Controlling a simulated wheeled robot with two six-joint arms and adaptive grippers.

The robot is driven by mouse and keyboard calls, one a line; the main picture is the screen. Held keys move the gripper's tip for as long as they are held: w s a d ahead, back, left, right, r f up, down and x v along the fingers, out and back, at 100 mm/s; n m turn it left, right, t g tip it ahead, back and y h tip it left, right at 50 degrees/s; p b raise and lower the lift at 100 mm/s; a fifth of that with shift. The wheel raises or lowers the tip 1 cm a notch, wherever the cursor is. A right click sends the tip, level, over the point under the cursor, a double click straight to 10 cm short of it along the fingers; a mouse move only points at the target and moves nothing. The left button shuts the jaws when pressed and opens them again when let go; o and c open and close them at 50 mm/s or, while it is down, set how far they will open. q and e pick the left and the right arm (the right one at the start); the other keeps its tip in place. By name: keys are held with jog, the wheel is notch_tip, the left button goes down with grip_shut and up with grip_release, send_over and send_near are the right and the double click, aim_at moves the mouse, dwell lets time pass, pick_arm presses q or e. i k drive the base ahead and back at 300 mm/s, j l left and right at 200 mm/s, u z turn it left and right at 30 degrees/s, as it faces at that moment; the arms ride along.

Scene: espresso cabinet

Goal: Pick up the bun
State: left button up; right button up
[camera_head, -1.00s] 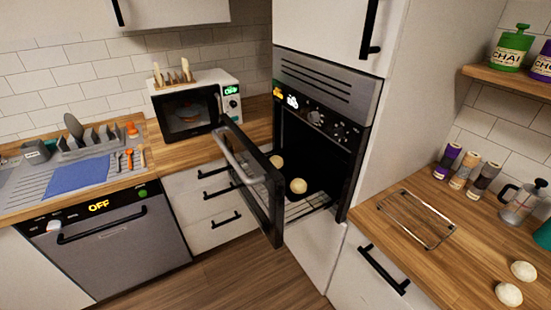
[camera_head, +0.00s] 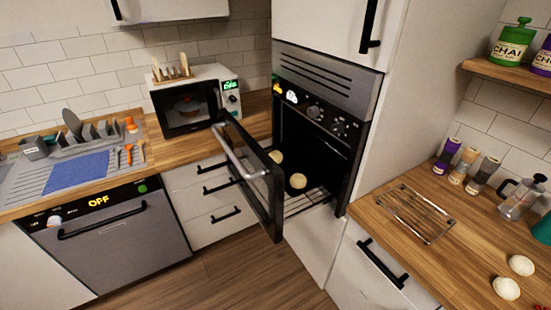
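Two pale round buns are in the open oven: one bun (camera_head: 298,181) sits on the tray at the front and another bun (camera_head: 275,157) is further left, close to the open door. Two more buns lie on the right wooden counter near the lower right corner, one bun (camera_head: 521,265) behind the other bun (camera_head: 506,288). Neither of my grippers is recognisable in view. A tiny red bit shows at the bottom right corner, too cut off to identify.
The oven door (camera_head: 257,185) stands open, jutting out toward the left. An empty wire rack (camera_head: 415,213) lies on the right counter (camera_head: 462,245). Spice jars (camera_head: 466,166) and a French press (camera_head: 520,198) stand behind it. A microwave (camera_head: 195,100) is on the left counter.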

aim_at(298, 181)
jog(key=i+u, duration=0.15)
jog(key=i, duration=0.4)
jog(key=i+l+u, duration=0.2)
jog(key=i, duration=0.3)
jog(key=j, duration=0.1)
